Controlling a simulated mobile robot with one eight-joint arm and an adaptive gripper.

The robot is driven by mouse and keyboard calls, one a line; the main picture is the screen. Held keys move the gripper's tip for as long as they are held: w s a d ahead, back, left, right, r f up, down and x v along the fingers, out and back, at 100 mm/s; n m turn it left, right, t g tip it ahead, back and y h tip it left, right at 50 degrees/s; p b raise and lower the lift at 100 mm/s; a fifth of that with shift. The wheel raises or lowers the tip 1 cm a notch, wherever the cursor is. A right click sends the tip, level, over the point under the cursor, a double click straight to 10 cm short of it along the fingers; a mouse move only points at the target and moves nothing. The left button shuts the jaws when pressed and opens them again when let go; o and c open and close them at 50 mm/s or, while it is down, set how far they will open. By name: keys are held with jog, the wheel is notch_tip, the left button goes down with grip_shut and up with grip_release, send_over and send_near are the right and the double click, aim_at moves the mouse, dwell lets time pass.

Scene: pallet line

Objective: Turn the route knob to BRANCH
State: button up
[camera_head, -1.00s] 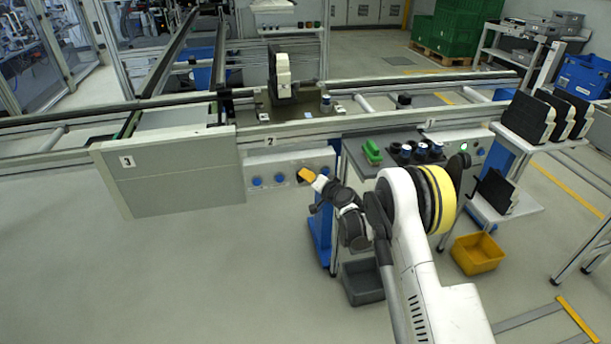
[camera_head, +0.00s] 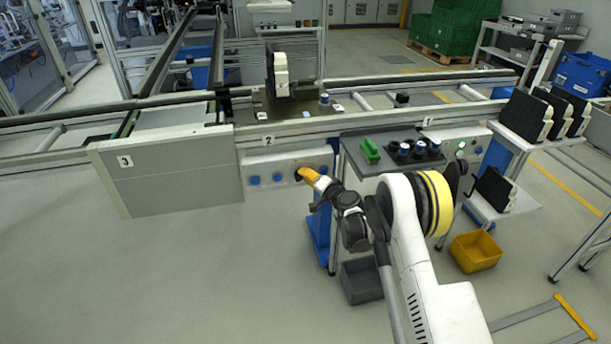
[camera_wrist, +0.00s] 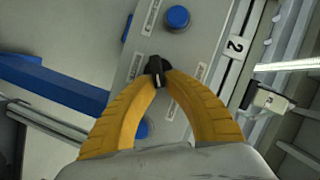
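The route knob (camera_wrist: 156,66) is a small black knob on the light grey panel of station 2, with small labels around it that I cannot read. In the wrist view my gripper (camera_wrist: 159,75) has its two yellow fingertips close together on either side of the knob, and they look shut on it. In the head view the gripper (camera_head: 303,173) reaches the front of the panel (camera_head: 266,165) from the right, and the fingers mostly cover the knob. I cannot tell which label the knob points to.
Blue buttons flank the knob on the panel, one in the wrist view (camera_wrist: 177,18) and another in the head view (camera_head: 254,180). A grey shelf (camera_head: 352,149) with a green part and dark cups is to the right. A blue post (camera_head: 319,235) stands below. The floor at left is clear.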

jog(key=o, duration=0.3)
jog(key=v, duration=1.2)
